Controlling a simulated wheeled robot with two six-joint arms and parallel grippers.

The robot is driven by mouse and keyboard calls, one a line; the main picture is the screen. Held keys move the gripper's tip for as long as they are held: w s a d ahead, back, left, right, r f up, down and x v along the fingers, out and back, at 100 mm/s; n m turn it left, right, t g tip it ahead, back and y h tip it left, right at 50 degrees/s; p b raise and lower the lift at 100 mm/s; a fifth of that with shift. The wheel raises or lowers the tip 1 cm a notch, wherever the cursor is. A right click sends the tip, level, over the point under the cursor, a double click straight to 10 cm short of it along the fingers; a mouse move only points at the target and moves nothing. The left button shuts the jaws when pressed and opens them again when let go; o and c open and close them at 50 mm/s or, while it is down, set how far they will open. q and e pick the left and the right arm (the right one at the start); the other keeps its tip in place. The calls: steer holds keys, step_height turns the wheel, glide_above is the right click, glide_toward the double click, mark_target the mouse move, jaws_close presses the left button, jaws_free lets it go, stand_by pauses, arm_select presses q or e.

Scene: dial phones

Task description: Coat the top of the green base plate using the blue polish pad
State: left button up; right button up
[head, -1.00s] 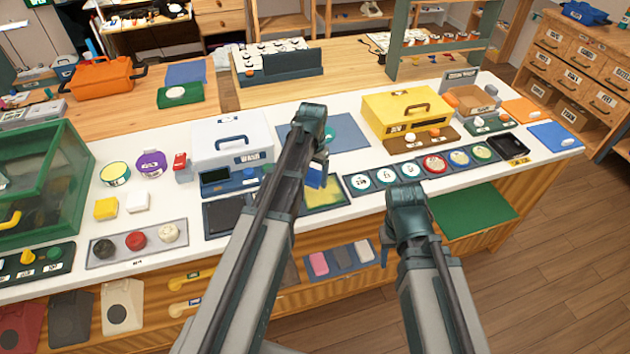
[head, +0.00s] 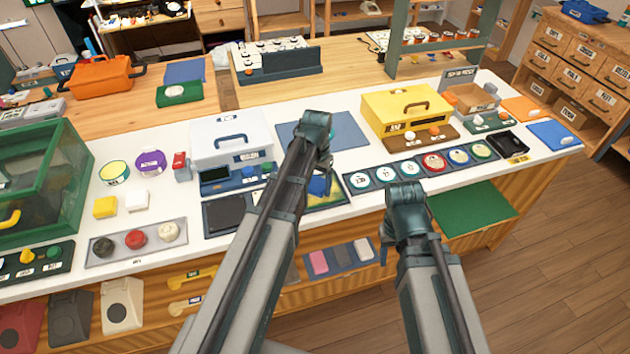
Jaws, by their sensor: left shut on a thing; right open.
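My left gripper (head: 322,168) is over the front middle of the white counter, shut on the blue polish pad (head: 318,185). The pad is low over a yellow-green plate (head: 340,192) in a dark-edged tray, which I take to be the green base plate. The arm hides the plate's left part, and I cannot tell if the pad touches it. The plate's surface looks uneven in colour, with yellow and green areas. My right gripper (head: 392,235) is open and empty in front of the counter's edge; its fingers are mostly hidden.
A white case (head: 231,140) stands behind left, with a dark tray (head: 228,213) in front. A row of round labelled discs (head: 408,169) lies to the right, before a yellow box (head: 408,108). A green glass-sided box (head: 45,180) stands far left. A blue mat (head: 345,130) lies behind.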

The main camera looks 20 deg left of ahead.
mark_target(321, 193)
arm_select(q)
steer(key=shift+s+d+f, duration=0.1)
steer(key=shift+s+d, duration=0.45)
steer(key=shift+s, duration=0.3)
steer(key=shift+s+d, duration=0.5)
steer(key=shift+s, duration=0.3)
steer(key=shift+w, duration=0.1)
steer(key=shift+w+a, duration=0.5)
steer(key=shift+w, duration=0.3)
steer(key=shift+w+a, duration=0.5)
steer(key=shift+w, duration=0.25)
steer(key=shift+a, duration=0.1)
steer(key=shift+w, duration=0.1)
steer(key=shift+w+a, duration=0.55)
steer(key=shift+w, duration=0.25)
steer(key=shift+w+a, duration=0.55)
steer(key=shift+w, duration=0.25)
